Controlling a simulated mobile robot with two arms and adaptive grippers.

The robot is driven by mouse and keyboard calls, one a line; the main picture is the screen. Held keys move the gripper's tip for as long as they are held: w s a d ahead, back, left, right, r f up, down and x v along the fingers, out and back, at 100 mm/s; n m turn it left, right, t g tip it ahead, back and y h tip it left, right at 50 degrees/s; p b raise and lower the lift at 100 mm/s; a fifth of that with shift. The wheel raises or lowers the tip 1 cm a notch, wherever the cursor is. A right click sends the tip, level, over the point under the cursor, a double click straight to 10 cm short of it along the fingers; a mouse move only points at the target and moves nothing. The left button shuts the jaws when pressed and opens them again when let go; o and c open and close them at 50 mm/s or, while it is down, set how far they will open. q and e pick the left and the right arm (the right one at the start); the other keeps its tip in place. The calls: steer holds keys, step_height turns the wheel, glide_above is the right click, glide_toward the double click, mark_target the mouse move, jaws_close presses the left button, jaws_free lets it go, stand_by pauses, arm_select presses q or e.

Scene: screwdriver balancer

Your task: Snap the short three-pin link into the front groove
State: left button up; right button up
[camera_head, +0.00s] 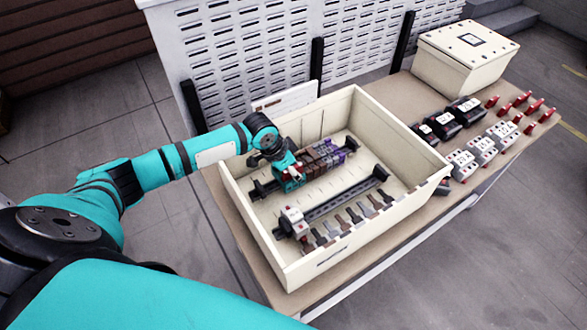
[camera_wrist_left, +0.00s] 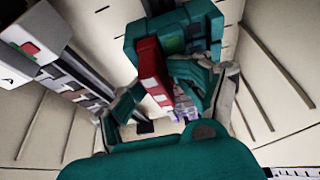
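My left gripper (camera_head: 287,163) reaches down into the cream box over the left end of the rear row of terminal blocks. In the left wrist view its fingers (camera_wrist_left: 172,98) stand apart. A red link (camera_wrist_left: 150,72) with pale patches shows between them, upright against the teal terminal blocks (camera_wrist_left: 175,35). A bit of red (camera_head: 298,168) also shows beside the gripper in the head view. The fingers do not visibly close on the link. The front groove and the link's pins cannot be made out. My right gripper is out of view.
The cream box (camera_head: 402,155) has high walls around the gripper. A second rail (camera_head: 345,197) with a pale block (camera_head: 294,222) at its left end lies nearer the front. Several small tools line the front inside. Red pieces, breakers and a lidded box (camera_head: 462,62) stand right.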

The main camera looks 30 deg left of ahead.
arm_select(q)
steer(key=shift+s+a+f, duration=0.2)
steer(key=shift+s+f, duration=0.15)
steer(key=shift+f, duration=0.05)
steer(key=shift+r, duration=0.15)
steer(key=v, duration=1.2)
steer(key=shift+w+r, duration=0.25)
steer(key=shift+w, duration=0.1)
steer(key=shift+d, duration=0.15)
step_height(320, 180, up, 12)
steer(key=p, duration=1.2)
